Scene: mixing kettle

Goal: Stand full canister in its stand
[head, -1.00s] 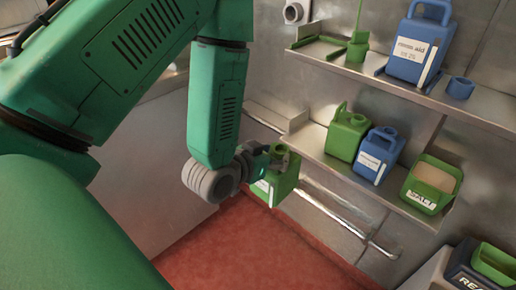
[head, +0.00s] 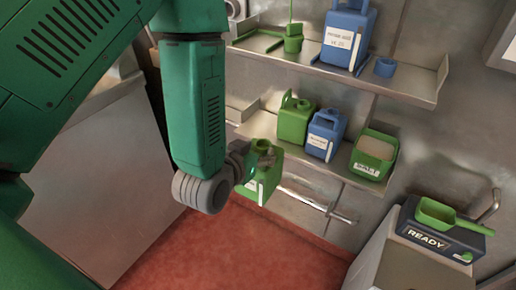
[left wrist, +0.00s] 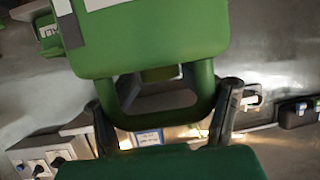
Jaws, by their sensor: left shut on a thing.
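My left gripper (head: 243,163) is shut on a green canister (head: 268,182) and holds it in the air, in front of and below the lower shelf. In the left wrist view the green canister (left wrist: 150,40) fills the top, and its handle lies between the two fingers of the left gripper (left wrist: 168,108). The canister looks slightly tilted in the head view. I cannot tell which thing is the stand; a bare metal ledge (head: 241,108) shows at the left end of the lower shelf. My right gripper is not in view.
The lower shelf holds another green canister (head: 293,122), a small blue canister (head: 323,135) and an open green container (head: 374,155). A green scoop (head: 450,218) lies on the READY box (head: 440,240).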

